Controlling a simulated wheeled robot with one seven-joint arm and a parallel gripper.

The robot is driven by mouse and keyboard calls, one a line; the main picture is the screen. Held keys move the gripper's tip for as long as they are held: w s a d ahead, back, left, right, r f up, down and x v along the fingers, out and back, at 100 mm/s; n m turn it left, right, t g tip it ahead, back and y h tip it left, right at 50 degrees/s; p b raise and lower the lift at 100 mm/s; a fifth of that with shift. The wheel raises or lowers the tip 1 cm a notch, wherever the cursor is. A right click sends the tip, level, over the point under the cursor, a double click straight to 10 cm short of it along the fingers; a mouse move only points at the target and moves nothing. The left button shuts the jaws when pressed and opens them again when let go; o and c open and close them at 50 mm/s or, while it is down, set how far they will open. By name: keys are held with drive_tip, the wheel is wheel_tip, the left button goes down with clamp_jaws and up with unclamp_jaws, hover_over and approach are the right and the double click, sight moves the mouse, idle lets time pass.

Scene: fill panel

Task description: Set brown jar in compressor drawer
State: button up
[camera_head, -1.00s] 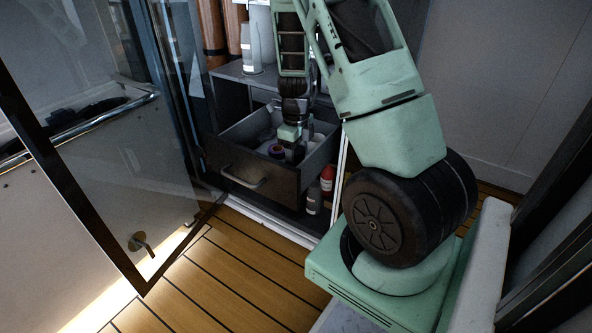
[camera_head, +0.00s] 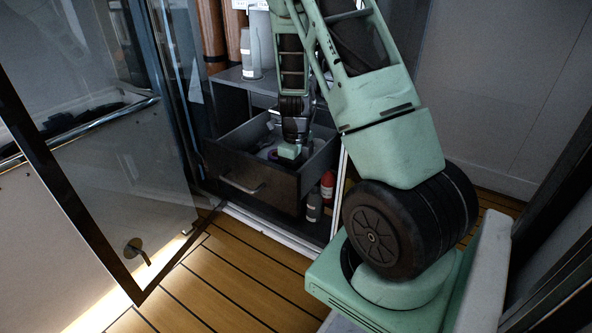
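The drawer (camera_head: 228,171) is pulled out from a dark cabinet, with a metal handle (camera_head: 243,184) on its front. My gripper (camera_head: 290,158) points down into the drawer near its right side. Its fingers are hidden behind the drawer front and my own wrist, so I cannot tell whether they are open or shut. A small purple item (camera_head: 272,155) shows just left of my gripper inside the drawer, mostly hidden. I cannot make out a brown jar for certain.
A glass door (camera_head: 110,150) with a dark frame stands open at the left. A grey bottle (camera_head: 314,205) and a red bottle (camera_head: 327,185) stand below, right of the drawer. A grey bottle (camera_head: 250,52) stands on the shelf above. Wooden floor (camera_head: 225,270) is clear in front.

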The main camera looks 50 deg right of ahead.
sight(296, 166)
wheel_tip(296, 166, up, 12)
drive_tip(key=p, duration=0.8)
drive_tip(key=a+r+n+y, duration=0.1)
drive_tip(key=a+r+n, duration=0.2)
drive_tip(key=a+n, duration=0.75)
drive_tip(key=a+r+n+y, duration=0.1)
drive_tip(key=a+r+n, duration=0.45)
drive_tip(key=a, duration=0.85)
drive_tip(key=s+a+r+n, duration=0.2)
drive_tip(key=s+a+n, duration=0.6)
drive_tip(key=n, duration=0.5)
drive_tip(key=s+a+r+n+h, duration=0.1)
drive_tip(key=s+a+n, duration=0.7)
drive_tip(key=n, duration=0.5)
drive_tip(key=shift+s+r+b, duration=0.3)
drive_tip(key=shift+s+r, duration=0.1)
drive_tip(key=shift+a+r, duration=0.1)
wheel_tip(296, 166, up, 35)
drive_tip(key=p, duration=3.5)
